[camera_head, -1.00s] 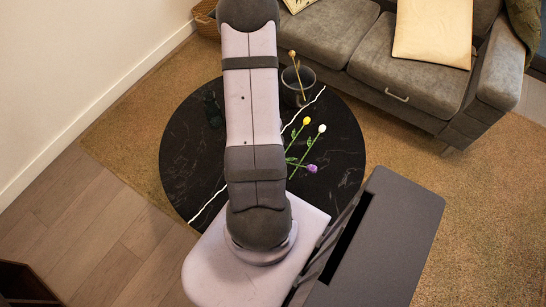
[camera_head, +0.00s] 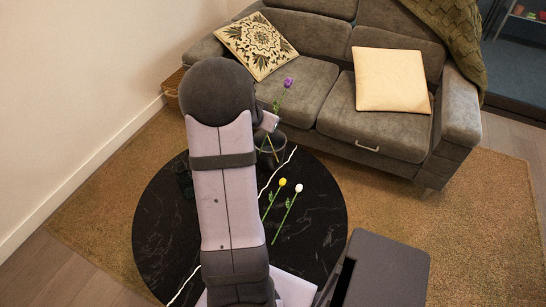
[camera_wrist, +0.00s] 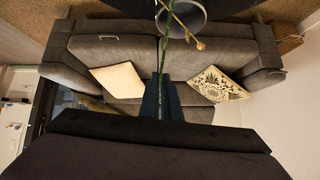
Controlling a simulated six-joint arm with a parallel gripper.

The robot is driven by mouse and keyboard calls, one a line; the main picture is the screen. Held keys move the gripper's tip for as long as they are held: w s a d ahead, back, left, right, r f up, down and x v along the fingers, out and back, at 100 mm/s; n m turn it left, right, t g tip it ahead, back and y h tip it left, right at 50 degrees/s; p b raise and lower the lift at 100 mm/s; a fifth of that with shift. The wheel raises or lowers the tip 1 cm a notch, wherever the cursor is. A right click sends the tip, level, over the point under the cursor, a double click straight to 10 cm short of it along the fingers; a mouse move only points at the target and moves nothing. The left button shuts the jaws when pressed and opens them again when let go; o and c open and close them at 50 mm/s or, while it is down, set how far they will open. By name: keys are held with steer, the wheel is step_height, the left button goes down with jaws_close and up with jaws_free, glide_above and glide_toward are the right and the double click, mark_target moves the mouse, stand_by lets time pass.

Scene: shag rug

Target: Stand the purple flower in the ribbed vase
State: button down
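The purple flower (camera_head: 288,83) is upright, slightly tilted, above the far edge of the round table. My gripper (camera_head: 268,121) is shut on its green stem, which also shows in the wrist view (camera_wrist: 164,55) between my fingers (camera_wrist: 161,100). A dark vase (camera_head: 270,158) stands just below, partly hidden by my arm; its rim (camera_wrist: 203,22) shows at the top of the wrist view. A gold flower (camera_wrist: 200,45) leans out of it. I cannot tell whether the purple flower's stem tip is inside the rim, nor see ribs clearly.
A yellow flower (camera_head: 282,182) and a white flower (camera_head: 298,187) lie on the black round table (camera_head: 320,225). A grey sofa (camera_head: 375,128) with cushions stands behind it.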

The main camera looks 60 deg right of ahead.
steer(key=w+a+n+t+h+b, duration=0.1)
steer(key=w+a+h+b, duration=0.2)
steer(key=w, duration=0.6)
steer(key=w+a+f+n+t+h+b, duration=0.1)
steer(key=w+a+h+b, duration=0.3)
steer(key=w, duration=0.5)
steer(key=shift+w+a+n+t, duration=0.3)
steer(key=shift+a+n+t, duration=0.3)
steer(key=shift+n+t, duration=0.15)
steer(key=shift+r+h, duration=0.1)
steer(key=shift+h, duration=0.2)
steer(key=shift+f+b, duration=5.35)
steer(key=shift+f, duration=1.9)
